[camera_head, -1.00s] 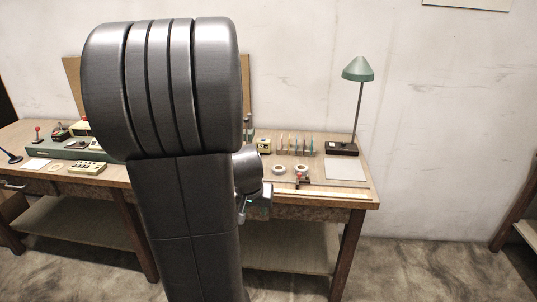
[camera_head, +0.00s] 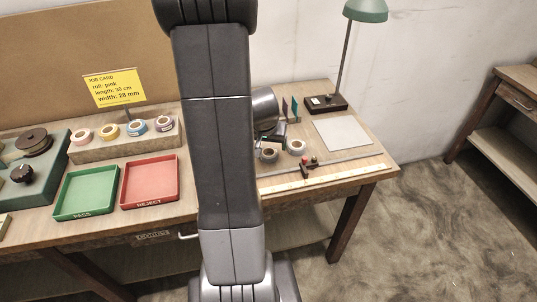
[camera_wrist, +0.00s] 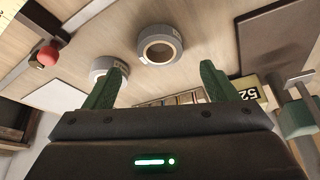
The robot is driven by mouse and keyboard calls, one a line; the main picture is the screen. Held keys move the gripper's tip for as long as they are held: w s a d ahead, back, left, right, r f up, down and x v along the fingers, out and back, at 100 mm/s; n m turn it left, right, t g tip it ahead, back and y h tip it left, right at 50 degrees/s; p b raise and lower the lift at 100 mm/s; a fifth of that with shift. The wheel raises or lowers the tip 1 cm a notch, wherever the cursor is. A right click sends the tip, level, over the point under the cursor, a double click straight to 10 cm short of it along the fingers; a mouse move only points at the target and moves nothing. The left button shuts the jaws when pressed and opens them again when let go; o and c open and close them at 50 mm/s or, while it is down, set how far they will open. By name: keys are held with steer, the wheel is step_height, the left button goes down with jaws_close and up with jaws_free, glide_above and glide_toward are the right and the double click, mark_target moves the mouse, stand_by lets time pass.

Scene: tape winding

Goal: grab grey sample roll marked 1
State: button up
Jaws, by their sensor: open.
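Two grey sample rolls lie flat on the bench. In the wrist view, one roll (camera_wrist: 158,45) shows whole, ahead of the gap between my fingers. The other roll (camera_wrist: 105,68) is partly hidden by the left green finger. In the head view they are a left roll (camera_head: 268,155) and a right roll (camera_head: 297,147), just right of my arm. Their markings are too small to read, so I cannot tell which is 1. My gripper (camera_wrist: 160,82) is open and empty, above the bench; in the head view it is mostly hidden by my arm.
Behind are a lamp (camera_head: 366,10) and a pale sheet (camera_head: 343,134). Left are a red tray (camera_head: 150,182), a green tray (camera_head: 86,193) and coloured tape rolls (camera_head: 137,125).

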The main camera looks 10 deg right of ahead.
mark_target(269, 155)
steer(key=x, duration=0.5)
steer(key=shift+s+a+b, duration=0.1)
steer(key=shift+s+b, duration=0.1)
steer(key=shift+b, duration=0.2)
steer(key=c, duration=1)
steer(key=shift+c, duration=0.2)
